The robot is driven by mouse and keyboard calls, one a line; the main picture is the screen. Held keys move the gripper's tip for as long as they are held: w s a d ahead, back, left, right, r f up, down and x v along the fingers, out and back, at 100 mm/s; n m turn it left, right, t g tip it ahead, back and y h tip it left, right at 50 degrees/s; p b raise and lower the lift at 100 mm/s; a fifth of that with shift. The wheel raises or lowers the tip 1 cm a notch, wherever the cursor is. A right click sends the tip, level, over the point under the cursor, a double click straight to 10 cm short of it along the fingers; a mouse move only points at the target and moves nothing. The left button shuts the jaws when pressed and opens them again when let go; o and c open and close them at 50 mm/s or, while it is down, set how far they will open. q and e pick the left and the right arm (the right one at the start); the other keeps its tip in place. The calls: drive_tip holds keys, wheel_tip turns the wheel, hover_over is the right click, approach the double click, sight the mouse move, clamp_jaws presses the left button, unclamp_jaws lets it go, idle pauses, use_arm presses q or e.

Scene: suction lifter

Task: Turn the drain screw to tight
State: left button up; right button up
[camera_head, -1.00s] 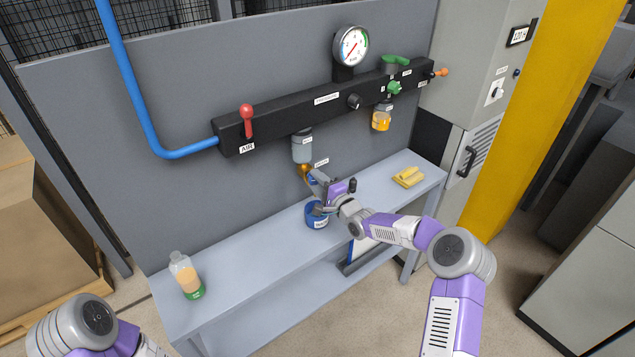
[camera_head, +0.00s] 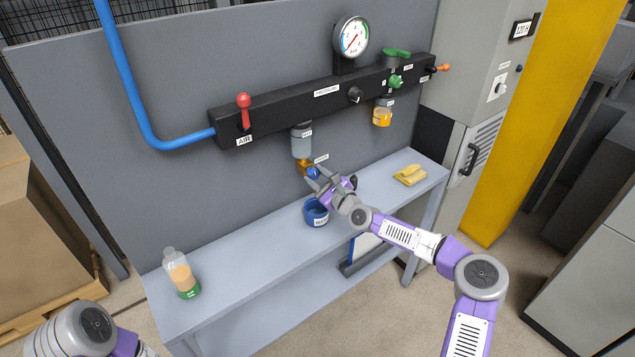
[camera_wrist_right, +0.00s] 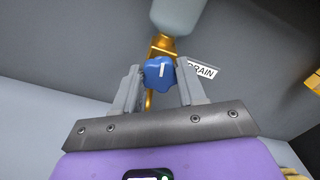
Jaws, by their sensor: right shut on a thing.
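The drain screw (camera_wrist_right: 160,73) is a blue lobed knob with a white mark, on a brass fitting (camera_wrist_right: 163,44) under the filter bowl (camera_head: 301,145). It also shows small in the head view (camera_head: 312,173). My right gripper (camera_wrist_right: 160,80) has one finger on each side of the knob and is shut on it. In the head view my right gripper (camera_head: 318,178) is just below the bowl. A label reading DRAIN (camera_wrist_right: 203,70) is beside the knob. A blue cup (camera_head: 316,219) stands on the bench below. My left gripper is out of view; only part of my left arm shows.
The grey bench (camera_head: 240,252) carries a bottle with a green base (camera_head: 181,274) at left and yellow cloths (camera_head: 410,174) at right. Above are the black manifold (camera_head: 280,112), red lever (camera_head: 244,112) and gauge (camera_head: 351,37). The bench between bottle and cup is clear.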

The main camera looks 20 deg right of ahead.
drive_tip(key=shift+m+b, duration=0.45)
drive_tip(key=shift+m, duration=0.65)
drive_tip(key=o, duration=1.1)
drive_tip(key=shift+c, duration=0.2)
drive_tip(key=v, duration=0.7)
drive_tip(key=shift+s, duration=0.25)
drive_tip(key=shift+d, duration=0.1)
